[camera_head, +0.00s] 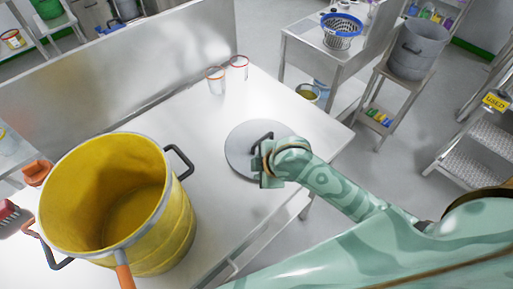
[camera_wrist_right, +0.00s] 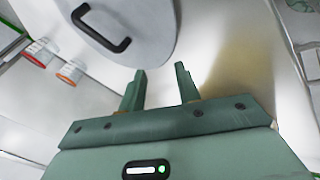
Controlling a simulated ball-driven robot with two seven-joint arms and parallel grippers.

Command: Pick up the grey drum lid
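The grey drum lid (camera_head: 238,152) is a flat round disc with a black bar handle (camera_head: 258,143). It lies on the steel table, right of the yellow drum. My right gripper (camera_head: 262,164) is over the lid's right side, close to the handle, and hides part of the lid. In the right wrist view the lid (camera_wrist_right: 155,25) and its handle (camera_wrist_right: 98,30) are ahead and to the left of the fingers. The right gripper (camera_wrist_right: 160,78) is open with nothing between its fingers. The handle is outside the fingers. My left gripper is not in view.
The yellow drum (camera_head: 178,225) stands open on the table (camera_head: 285,103) at the left, with black side handles. Two small white containers (camera_head: 215,80) (camera_head: 238,67) stand at the back. A red-bristled brush (camera_head: 12,215) is at the far left. The table between containers and lid is clear.

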